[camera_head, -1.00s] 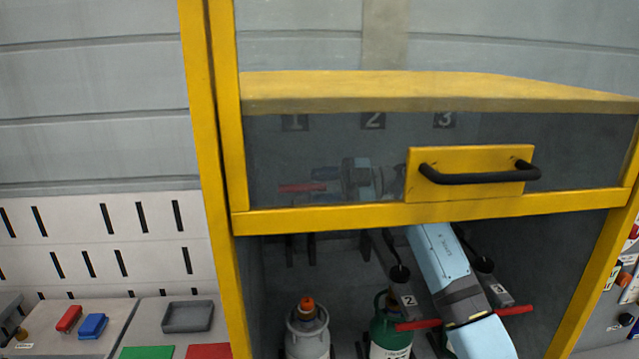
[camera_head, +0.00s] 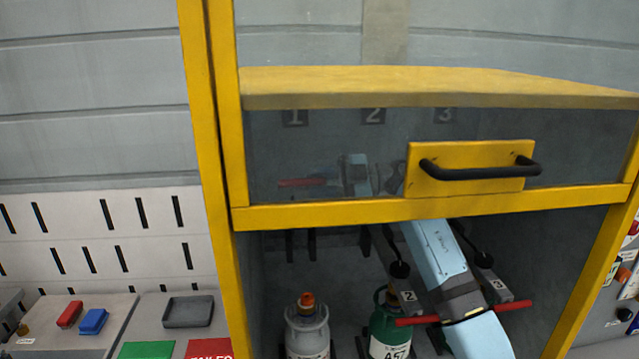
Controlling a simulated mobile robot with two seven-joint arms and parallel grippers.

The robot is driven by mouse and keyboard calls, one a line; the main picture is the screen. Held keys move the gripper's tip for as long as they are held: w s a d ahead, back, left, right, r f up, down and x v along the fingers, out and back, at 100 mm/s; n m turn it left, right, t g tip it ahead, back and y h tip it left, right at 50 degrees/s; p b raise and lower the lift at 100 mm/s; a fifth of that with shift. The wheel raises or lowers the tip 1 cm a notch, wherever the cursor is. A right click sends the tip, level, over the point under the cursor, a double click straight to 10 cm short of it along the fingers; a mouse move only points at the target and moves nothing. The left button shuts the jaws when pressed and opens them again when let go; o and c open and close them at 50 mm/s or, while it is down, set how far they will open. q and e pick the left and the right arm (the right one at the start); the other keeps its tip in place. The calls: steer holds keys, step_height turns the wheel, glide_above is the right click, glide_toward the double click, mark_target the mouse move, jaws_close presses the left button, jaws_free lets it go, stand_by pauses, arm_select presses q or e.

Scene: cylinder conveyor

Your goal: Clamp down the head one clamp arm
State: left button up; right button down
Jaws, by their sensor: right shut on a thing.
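The red handle of the head one clamp arm (camera_head: 301,183) shows dimly behind the tinted window, raised below the number 1 plate (camera_head: 295,117). My right gripper (camera_head: 324,176) is behind the same window, at the right end of this handle, and is shut on it. The glass blurs the fingertips. The clamp arms of head two (camera_head: 417,321) and head three (camera_head: 515,306) are lower, with their red handles level. A grey cylinder with an orange top (camera_head: 307,335) stands below at the left. My left gripper is out of view.
A yellow-framed guard with a black handle (camera_head: 480,171) hangs above the open front of the cabinet. My right arm reaches up through this opening. A green cylinder (camera_head: 390,335) stands beside the grey one. Left outside are a grey tray (camera_head: 188,311) and green and red pads.

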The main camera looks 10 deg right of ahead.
steer(key=shift+s+f, duration=0.15)
steer(key=shift+s, duration=0.05)
steer(key=s+f+n+b, duration=0.3)
steer(key=s+f+n, duration=0.1)
steer(key=s+f, duration=0.7)
steer(key=shift+f+b, duration=0.35)
steer(key=shift+f, duration=0.75)
steer(key=c, duration=1.1)
jaws_free()
steer(key=shift+c, duration=0.2)
steer(key=shift+o, duration=0.2)
steer(key=shift+w, duration=0.1)
steer(key=shift+r, duration=0.1)
